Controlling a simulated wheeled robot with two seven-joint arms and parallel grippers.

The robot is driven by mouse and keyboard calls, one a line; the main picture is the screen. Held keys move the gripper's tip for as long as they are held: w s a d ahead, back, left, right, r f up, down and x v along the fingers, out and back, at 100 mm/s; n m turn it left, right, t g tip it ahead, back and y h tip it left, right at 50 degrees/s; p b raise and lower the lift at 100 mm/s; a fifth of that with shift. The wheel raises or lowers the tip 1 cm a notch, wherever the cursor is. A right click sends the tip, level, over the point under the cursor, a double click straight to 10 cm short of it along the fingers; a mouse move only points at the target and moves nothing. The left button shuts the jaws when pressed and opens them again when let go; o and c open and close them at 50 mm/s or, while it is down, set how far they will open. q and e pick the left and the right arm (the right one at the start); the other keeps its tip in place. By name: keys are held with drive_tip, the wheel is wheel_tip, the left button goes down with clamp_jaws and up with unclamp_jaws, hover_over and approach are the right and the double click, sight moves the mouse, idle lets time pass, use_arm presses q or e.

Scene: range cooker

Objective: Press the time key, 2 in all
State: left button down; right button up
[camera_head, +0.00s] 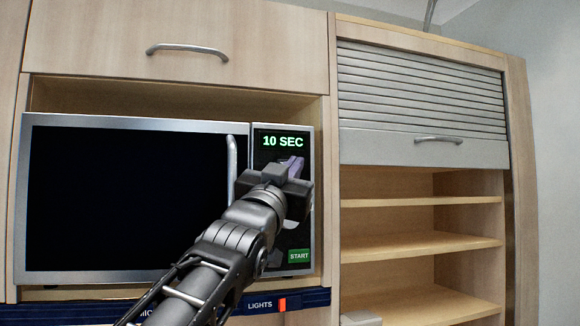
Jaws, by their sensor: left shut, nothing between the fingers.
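The microwave (100,124) is set in a wooden cabinet, with a dark door and a silver frame. Its black control panel (307,228) is on the right, and the display (283,141) reads "10 SEC" in green. A green START key (299,256) is at the panel's lower right. My left gripper (293,166) is shut and empty, with its fingertips at the panel just below the display. The gripper and arm hide the middle of the panel, so I cannot see the time key or tell whether the tips touch it. My right gripper is not in view.
A vertical door handle (231,168) stands left of the panel, close to my left arm. A drawer (100,45) with a bar handle is above. Open shelves (420,245) under a slatted shutter (420,90) are on the right. A LIGHTS switch (282,304) is below.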

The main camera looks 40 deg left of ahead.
use_arm(q)
drive_tip(key=shift+a, duration=0.1)
idle(0.6)
drive_tip(key=shift+w+a, duration=0.25)
drive_tip(key=shift+w+a, duration=0.25)
drive_tip(key=shift+a, duration=0.1)
idle(0.7)
drive_tip(key=shift+s+d, duration=0.1)
idle(0.3)
drive_tip(key=shift+s+d+b, duration=0.3)
drive_tip(key=shift+s+d, duration=0.1)
drive_tip(key=shift+d, duration=0.15)
drive_tip(key=shift+s+d+b, duration=0.55)
drive_tip(key=shift+s+d, duration=0.15)
drive_tip(key=shift+d, duration=0.35)
drive_tip(key=shift+s+d+b, duration=0.5)
drive_tip(key=shift+s+d, duration=0.2)
drive_tip(key=shift+d, duration=0.35)
